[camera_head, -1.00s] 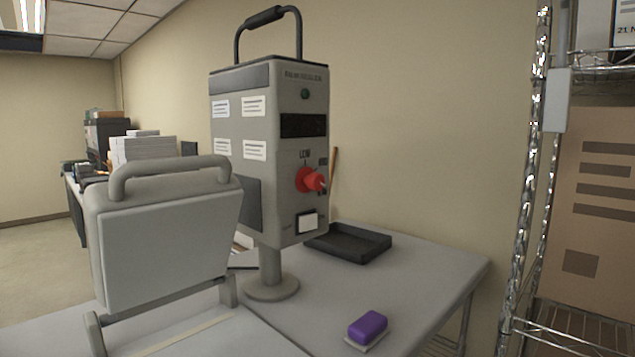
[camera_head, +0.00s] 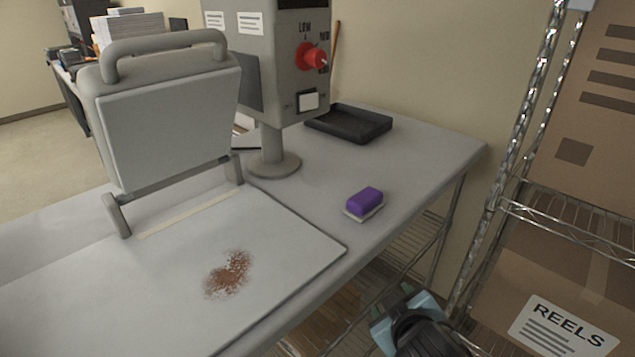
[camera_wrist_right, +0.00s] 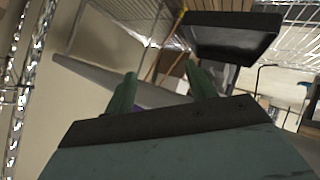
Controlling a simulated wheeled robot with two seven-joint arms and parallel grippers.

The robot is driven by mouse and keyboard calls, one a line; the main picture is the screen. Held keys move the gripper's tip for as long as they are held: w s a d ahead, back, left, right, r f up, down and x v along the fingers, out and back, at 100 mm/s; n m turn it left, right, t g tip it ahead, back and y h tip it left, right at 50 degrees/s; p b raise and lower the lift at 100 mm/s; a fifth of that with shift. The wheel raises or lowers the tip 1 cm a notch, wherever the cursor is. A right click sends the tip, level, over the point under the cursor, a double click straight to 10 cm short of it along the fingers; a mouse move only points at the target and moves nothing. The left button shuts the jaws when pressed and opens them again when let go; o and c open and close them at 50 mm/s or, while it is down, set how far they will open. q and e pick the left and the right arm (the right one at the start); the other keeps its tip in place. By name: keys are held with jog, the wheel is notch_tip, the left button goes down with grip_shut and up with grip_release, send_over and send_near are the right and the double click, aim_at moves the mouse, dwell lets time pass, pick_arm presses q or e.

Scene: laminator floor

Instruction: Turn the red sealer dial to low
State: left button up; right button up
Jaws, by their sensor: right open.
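The red sealer dial (camera_head: 311,57) sticks out of the front of the grey sealer box (camera_head: 268,62) in the head view. The word LOW stands above it and other small marks are at its right. A pale spot shows on the dial's right side; I cannot tell its exact setting. My right gripper (camera_head: 402,308) is low in the head view, beyond the table's right edge, below and well apart from the dial. In the right wrist view its two green fingers (camera_wrist_right: 162,78) are apart with nothing gripped. My left gripper is not in view.
A purple sponge-like block (camera_head: 365,201) lies on the grey table (camera_head: 420,150), with a black tray (camera_head: 348,124) behind it. The raised press lid (camera_head: 170,125) stands left; brown specks (camera_head: 228,274) mark its plate. A wire shelf (camera_head: 570,225) with boxes stands at right.

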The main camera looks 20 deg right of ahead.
jog(key=w+a+r+n+t, duration=0.1)
jog(key=w+r+n+t, duration=0.3)
jog(key=r, duration=0.7)
jog(key=w+a+r+n+t, duration=0.15)
jog(key=w+r+t, duration=0.4)
jog(key=r, duration=0.55)
jog(key=w+a+r+n+g+y, duration=0.1)
jog(key=a+r+n+y, duration=0.4)
jog(key=n+y, duration=0.6)
jog(key=w+a+r+n+g+y, duration=0.1)
jog(key=a+r+n+y, duration=0.2)
jog(key=r+n+y, duration=0.75)
jog(key=n+g+h+p, duration=0.2)
jog(key=n+h+p, duration=0.3)
jog(key=n+h, duration=0.55)
send_near(321, 60)
jog(key=x, duration=0.9)
jog(key=shift+w+a+r, duration=0.1)
jog(key=shift+w+a, duration=0.05)
jog(key=shift+w, duration=0.2)
jog(key=shift+w+a, duration=0.3)
jog(key=shift+w, duration=0.2)
